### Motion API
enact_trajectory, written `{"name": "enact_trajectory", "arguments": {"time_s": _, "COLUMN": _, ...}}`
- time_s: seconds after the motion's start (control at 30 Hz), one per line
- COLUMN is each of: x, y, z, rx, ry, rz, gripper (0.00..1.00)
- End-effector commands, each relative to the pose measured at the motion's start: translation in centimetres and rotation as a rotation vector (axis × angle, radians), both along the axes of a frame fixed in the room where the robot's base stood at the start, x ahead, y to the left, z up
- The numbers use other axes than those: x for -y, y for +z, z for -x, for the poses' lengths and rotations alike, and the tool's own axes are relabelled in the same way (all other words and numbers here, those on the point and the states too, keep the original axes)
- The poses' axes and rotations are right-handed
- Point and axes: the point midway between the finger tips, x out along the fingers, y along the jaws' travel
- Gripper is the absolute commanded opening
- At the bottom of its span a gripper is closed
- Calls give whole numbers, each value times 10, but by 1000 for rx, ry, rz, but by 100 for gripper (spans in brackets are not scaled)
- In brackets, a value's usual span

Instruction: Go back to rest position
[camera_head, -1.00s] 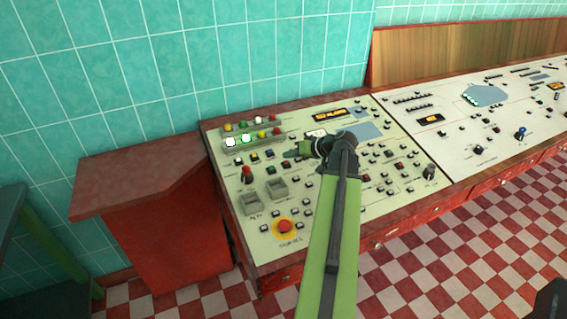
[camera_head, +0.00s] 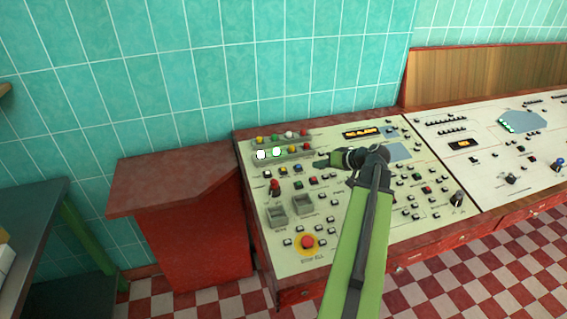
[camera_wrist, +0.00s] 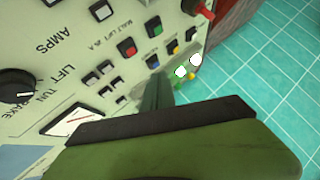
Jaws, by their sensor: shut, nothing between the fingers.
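My gripper (camera_head: 322,164) is at the end of my green arm, in front of the left part of the control panel (camera_head: 330,215) in the head view. Its fingers are shut with nothing between them. Whether the tip touches the panel I cannot tell. My forearm hides part of the panel's middle.
A red cabinet (camera_head: 185,215) stands left of the panel. A dark table with green legs (camera_head: 35,225) is at the far left. A second panel section (camera_head: 500,150) continues to the right. A teal tiled wall (camera_head: 180,70) rises behind. Checkered floor (camera_head: 460,275) lies in front.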

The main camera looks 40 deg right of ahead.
Motion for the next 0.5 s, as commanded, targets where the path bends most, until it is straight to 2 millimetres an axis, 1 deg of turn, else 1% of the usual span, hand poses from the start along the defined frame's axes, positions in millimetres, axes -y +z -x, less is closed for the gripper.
{"name": "enact_trajectory", "arguments": {"time_s": 0.17, "x": -3, "y": 0, "z": -3, "rx": 0, "ry": 6, "rz": 0, "gripper": 0}}
{"name": "enact_trajectory", "arguments": {"time_s": 0.23, "x": -18, "y": 0, "z": -17, "rx": 0, "ry": 36, "rz": -1, "gripper": 0}}
{"name": "enact_trajectory", "arguments": {"time_s": 0.27, "x": -29, "y": 0, "z": -26, "rx": 0, "ry": 57, "rz": 0, "gripper": 0}}
{"name": "enact_trajectory", "arguments": {"time_s": 0.37, "x": -86, "y": 0, "z": -72, "rx": 0, "ry": 165, "rz": -1, "gripper": 0}}
{"name": "enact_trajectory", "arguments": {"time_s": 0.4, "x": -117, "y": 0, "z": -91, "rx": 0, "ry": 219, "rz": 0, "gripper": 0}}
{"name": "enact_trajectory", "arguments": {"time_s": 0.47, "x": -166, "y": -2, "z": -115, "rx": -11, "ry": 301, "rz": 9, "gripper": 0}}
{"name": "enact_trajectory", "arguments": {"time_s": 0.5, "x": -199, "y": -6, "z": -128, "rx": -25, "ry": 356, "rz": 20, "gripper": 0}}
